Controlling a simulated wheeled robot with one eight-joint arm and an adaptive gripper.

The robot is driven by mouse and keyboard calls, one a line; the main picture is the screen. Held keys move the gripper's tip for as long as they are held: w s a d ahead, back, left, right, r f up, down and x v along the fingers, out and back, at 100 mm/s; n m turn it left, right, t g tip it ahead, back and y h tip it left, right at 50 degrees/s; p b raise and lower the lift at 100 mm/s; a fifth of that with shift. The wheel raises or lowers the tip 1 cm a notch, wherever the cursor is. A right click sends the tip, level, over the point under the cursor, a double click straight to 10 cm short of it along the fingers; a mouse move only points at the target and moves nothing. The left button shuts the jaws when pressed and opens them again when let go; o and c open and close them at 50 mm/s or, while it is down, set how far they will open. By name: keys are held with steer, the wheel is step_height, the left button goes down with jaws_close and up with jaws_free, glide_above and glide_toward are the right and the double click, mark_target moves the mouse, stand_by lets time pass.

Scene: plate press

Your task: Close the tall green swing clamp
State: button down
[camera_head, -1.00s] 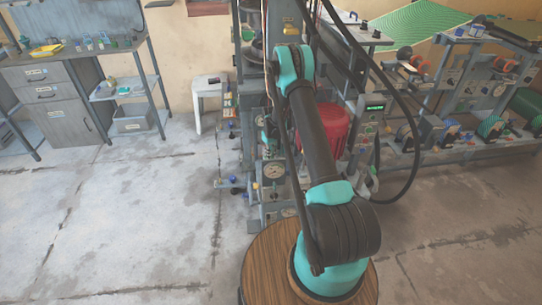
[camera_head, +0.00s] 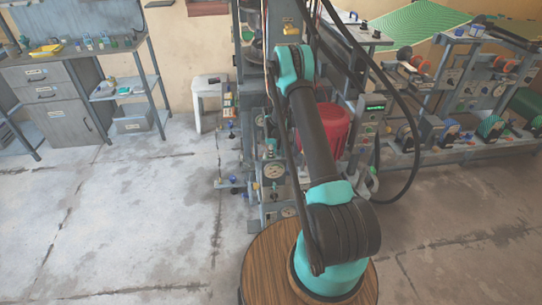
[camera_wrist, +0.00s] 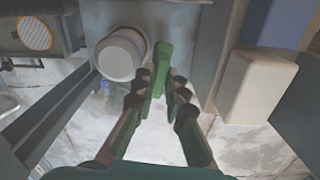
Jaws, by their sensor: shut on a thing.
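The tall green swing clamp shows in the wrist view as an upright green handle (camera_wrist: 160,62) in the middle. My gripper (camera_wrist: 160,85) has a dark finger on each side of this handle and is shut on it. The handle's lower end and the clamp's base are hard to make out. In the head view the clamp is not clear, and my arm covers much of the press frame (camera_head: 247,90).
A pale round cylinder (camera_wrist: 120,54) stands just left of the handle in the wrist view. A cream block (camera_wrist: 257,86) is to the right. In the head view a red drum (camera_head: 335,125) and gauge (camera_head: 273,170) are near my arm.

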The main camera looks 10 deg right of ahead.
steer(key=shift+n, duration=0.8)
steer(key=c, duration=1.6)
jaws_free()
steer(key=shift+o, duration=0.2)
steer(key=shift+r, duration=0.15)
step_height(320, 180, up, 12)
